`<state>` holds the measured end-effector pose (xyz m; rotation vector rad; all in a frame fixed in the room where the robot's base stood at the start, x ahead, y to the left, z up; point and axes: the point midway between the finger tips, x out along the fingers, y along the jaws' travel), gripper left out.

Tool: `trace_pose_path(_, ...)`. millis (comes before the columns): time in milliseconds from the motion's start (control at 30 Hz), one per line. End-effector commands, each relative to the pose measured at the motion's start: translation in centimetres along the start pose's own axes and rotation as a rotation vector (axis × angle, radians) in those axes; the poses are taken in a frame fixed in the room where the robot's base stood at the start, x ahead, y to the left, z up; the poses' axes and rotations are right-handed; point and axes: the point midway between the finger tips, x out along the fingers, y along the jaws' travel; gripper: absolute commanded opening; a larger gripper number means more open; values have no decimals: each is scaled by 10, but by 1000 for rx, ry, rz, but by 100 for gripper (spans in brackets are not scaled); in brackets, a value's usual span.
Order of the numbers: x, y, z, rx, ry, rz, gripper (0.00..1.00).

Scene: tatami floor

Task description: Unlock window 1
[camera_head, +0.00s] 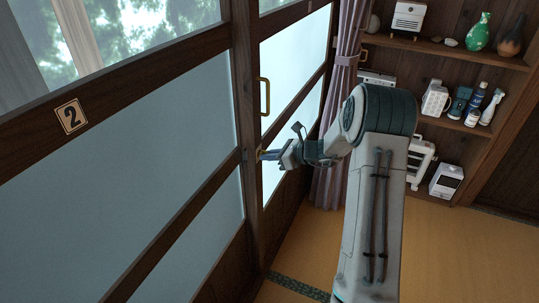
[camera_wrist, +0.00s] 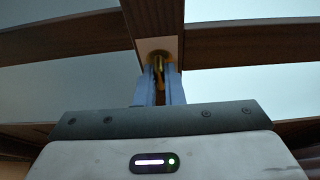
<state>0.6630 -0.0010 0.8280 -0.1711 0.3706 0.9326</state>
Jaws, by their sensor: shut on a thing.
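My gripper (camera_head: 268,155) reaches left to the wooden upright where two sliding window panels meet. In the wrist view my gripper (camera_wrist: 159,82) has its two blue fingers shut on a small brass lock (camera_wrist: 158,62) on that upright. Most of the lock is hidden by the fingers in the head view. The window panel marked 2 (camera_head: 120,200) fills the left. The panel beyond the upright, with a brass pull handle (camera_head: 264,96), carries no visible number in view; I cannot tell from a label that it is window 1.
A mauve curtain (camera_head: 340,100) hangs tied beside the far panel. Wooden shelves (camera_head: 440,124) with vases, bottles and small appliances stand at the back right. The tatami floor (camera_head: 430,240) is clear around my arm.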

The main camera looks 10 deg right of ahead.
Motion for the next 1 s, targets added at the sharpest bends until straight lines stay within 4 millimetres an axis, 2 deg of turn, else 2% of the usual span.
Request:
trace_pose_path(100,0,0,-1,2,0,0,0)
trace_pose_path(133,0,0,-1,2,0,0,17)
trace_pose_path(200,0,0,-1,2,0,0,30)
trace_pose_path(567,-6,0,0,-1,0,-1,30)
trace_pose_path(667,-19,0,0,-1,0,-2,30)
trace_pose_path(1000,-96,-1,0,0,0,-5,30)
